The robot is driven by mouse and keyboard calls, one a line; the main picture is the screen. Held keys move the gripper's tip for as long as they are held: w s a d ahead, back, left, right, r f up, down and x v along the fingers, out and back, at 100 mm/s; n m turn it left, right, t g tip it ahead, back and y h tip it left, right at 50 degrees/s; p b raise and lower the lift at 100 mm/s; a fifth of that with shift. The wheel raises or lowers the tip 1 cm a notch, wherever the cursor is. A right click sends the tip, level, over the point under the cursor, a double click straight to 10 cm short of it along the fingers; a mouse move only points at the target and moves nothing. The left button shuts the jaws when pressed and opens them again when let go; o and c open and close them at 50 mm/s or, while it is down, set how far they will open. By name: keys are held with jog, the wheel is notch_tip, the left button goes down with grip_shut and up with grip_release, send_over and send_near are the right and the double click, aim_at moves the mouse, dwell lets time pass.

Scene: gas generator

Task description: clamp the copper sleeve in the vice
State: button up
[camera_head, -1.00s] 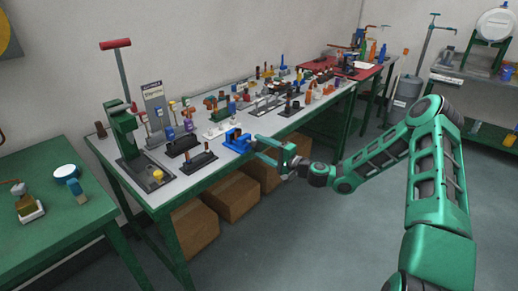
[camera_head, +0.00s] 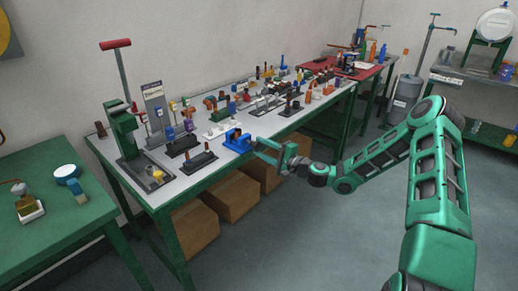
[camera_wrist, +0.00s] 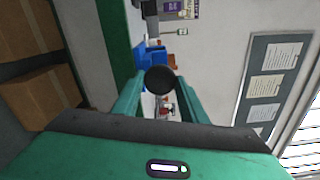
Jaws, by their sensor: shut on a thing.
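The blue vice (camera_head: 237,141) stands at the front edge of the long grey-topped bench, and it also shows in the wrist view (camera_wrist: 153,54). A small copper-brown piece, which looks like the copper sleeve (camera_head: 237,133), sits upright at the vice's jaws. It shows as an orange-brown patch beside the blue in the wrist view (camera_wrist: 173,61). I cannot tell whether the jaws touch it. My gripper (camera_head: 259,146) reaches in from the right at the vice's near end. Its fingers are shut on a dark round knob (camera_wrist: 160,80), apparently the vice's handle, which hides part of the vice.
Black holders (camera_head: 198,161) and several small parts crowd the bench around the vice. A green press with a red handle (camera_head: 122,128) stands at the bench's left end. Cardboard boxes (camera_head: 236,197) lie below. The floor in front is clear.

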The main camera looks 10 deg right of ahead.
jog(key=shift+s+f, duration=0.1)
jog(key=shift+f, duration=0.1)
dwell(0.3)
jog(key=shift+m, duration=1.5)
jog(key=o, duration=1.1)
jog(key=shift+r, duration=0.1)
jog(key=n, duration=0.5)
jog(key=shift+n, duration=0.3)
